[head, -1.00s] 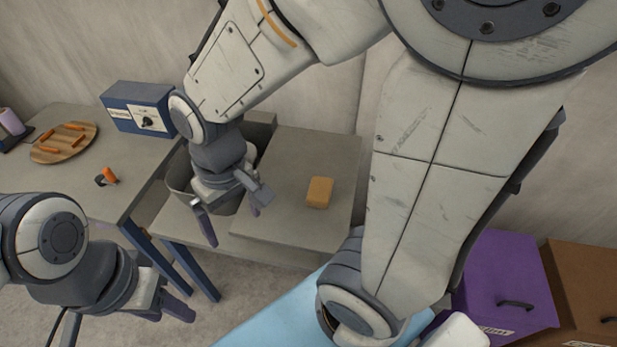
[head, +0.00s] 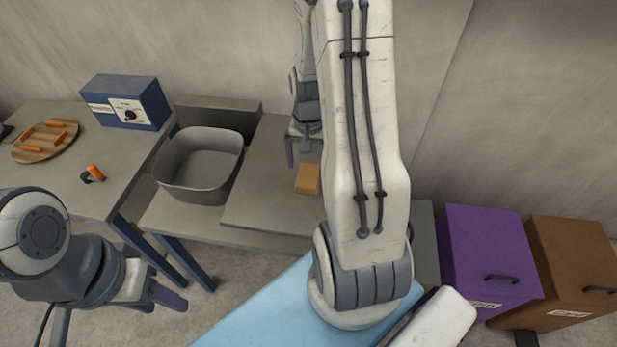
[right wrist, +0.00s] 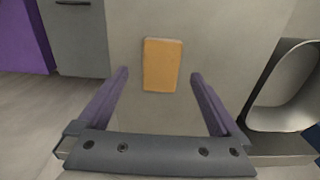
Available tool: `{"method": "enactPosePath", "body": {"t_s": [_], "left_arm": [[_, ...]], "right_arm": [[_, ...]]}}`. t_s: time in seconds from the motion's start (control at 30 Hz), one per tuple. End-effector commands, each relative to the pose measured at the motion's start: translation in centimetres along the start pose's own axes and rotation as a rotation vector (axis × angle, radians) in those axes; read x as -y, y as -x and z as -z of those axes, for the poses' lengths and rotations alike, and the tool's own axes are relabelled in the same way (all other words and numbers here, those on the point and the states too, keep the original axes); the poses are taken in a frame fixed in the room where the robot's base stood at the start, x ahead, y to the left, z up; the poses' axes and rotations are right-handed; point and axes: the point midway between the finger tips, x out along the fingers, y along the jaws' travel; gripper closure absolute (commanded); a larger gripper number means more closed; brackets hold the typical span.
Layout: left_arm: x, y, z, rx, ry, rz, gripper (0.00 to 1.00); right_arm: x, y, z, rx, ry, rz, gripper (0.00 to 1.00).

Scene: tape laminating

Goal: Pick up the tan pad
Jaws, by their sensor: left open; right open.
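The tan pad (head: 308,179) lies flat on the raised grey board of the bench, just left of my right arm in the head view. In the right wrist view the tan pad (right wrist: 162,65) shows whole, beyond and between the two purple fingers. My right gripper (head: 304,150) is open and empty above the board, behind the pad in the head view; its open fingers (right wrist: 159,75) also show in the right wrist view, apart from the pad. My left gripper (head: 178,290) is at the lower left in the head view, open and empty, far from the pad.
A grey bin (head: 200,165) stands left of the board. A side table holds a blue box (head: 126,102), a round wooden board (head: 28,150) with orange pieces, and another orange piece (head: 95,172). Purple (head: 485,255) and brown (head: 570,265) cabinets stand at the right.

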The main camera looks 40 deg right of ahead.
Motion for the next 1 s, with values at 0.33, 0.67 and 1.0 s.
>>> {"method": "enactPosePath", "body": {"t_s": [0.33, 0.67, 1.0], "left_arm": [[-0.1, 0.7, 0.0, 0.0, 0.0, 0.0, 0.5], [-0.1, 0.7, 0.0, 0.0, 0.0, 0.0, 0.5], [-0.1, 0.7, 0.0, 0.0, 0.0, 0.0, 0.5]], "right_arm": [[0.2, -4.2, 0.5, 0.004, 0.002, -0.001, 0.0], [0.2, -5.3, 0.6, -0.001, 0.002, 0.0, 0.0], [0.2, -5.3, 0.5, 0.0, 0.002, 0.0, 0.8]]}}
